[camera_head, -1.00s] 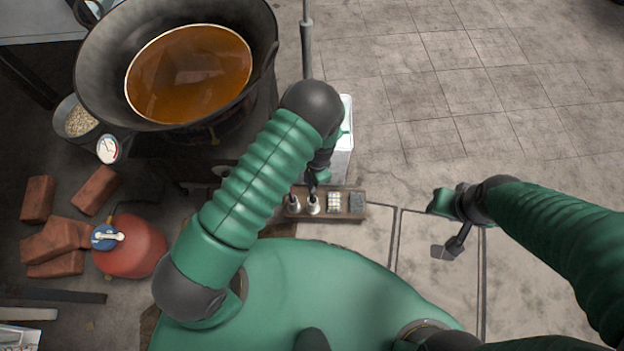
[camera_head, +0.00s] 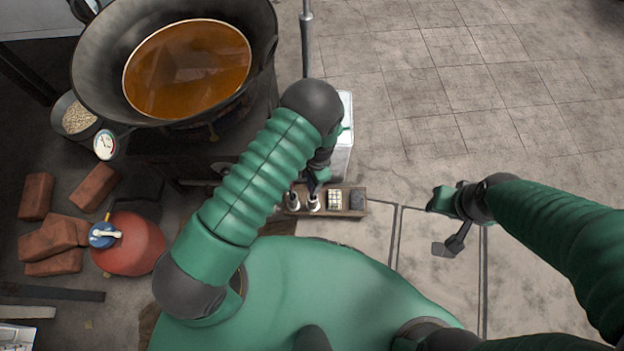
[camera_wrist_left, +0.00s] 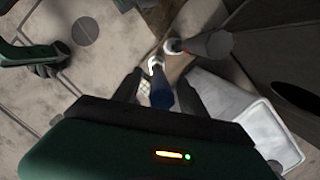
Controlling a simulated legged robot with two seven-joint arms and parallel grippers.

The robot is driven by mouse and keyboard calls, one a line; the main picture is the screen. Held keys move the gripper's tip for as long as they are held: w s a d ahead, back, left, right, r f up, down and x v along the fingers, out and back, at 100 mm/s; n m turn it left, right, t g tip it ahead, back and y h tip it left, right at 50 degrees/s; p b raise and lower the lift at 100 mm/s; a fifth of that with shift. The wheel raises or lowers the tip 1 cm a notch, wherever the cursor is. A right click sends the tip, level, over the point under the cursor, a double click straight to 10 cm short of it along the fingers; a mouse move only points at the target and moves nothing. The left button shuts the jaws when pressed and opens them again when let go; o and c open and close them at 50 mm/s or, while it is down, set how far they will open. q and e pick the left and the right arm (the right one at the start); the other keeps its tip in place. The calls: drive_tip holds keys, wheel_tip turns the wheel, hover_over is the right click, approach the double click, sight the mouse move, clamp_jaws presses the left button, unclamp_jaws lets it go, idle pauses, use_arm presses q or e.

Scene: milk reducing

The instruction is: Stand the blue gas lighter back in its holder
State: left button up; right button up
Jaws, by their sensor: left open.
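The blue gas lighter (camera_wrist_left: 160,92) is between the two fingers of my left gripper (camera_wrist_left: 159,92). The fingers are open, with one on each side of it. Its far end is at a white-rimmed cup (camera_wrist_left: 155,63) of the holder and looks upright in it, though how deep it sits is hidden. In the head view, my left gripper (camera_head: 315,181) is above the holder (camera_head: 324,212), a small wooden rack, partly hidden by my arm. My right gripper (camera_head: 447,225) is off to the right, away from the holder; its finger opening is unclear.
A second white cup (camera_head: 293,201), a white gridded block (camera_head: 334,199) and a grey block (camera_head: 357,201) are on the rack. A pale metal box (camera_head: 343,140) stands just behind. The large pan (camera_head: 88,75) of orange liquid is at upper left. The tiled floor at right is clear.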

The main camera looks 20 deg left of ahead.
use_arm(q)
drive_tip(key=shift+r, duration=0.1)
wheel_tip(320, 180, up, 16)
drive_tip(key=w+d+p, duration=0.1)
drive_tip(key=d+p, duration=0.1)
drive_tip(key=p, duration=0.4)
drive_tip(key=shift+w+r, duration=0.25)
drive_tip(key=shift+w, duration=0.15)
wheel_tip(320, 180, up, 9)
drive_tip(key=w+p, duration=0.1)
drive_tip(key=p, duration=0.7)
drive_tip(key=shift+d+p, duration=0.3)
drive_tip(key=shift+d, duration=0.15)
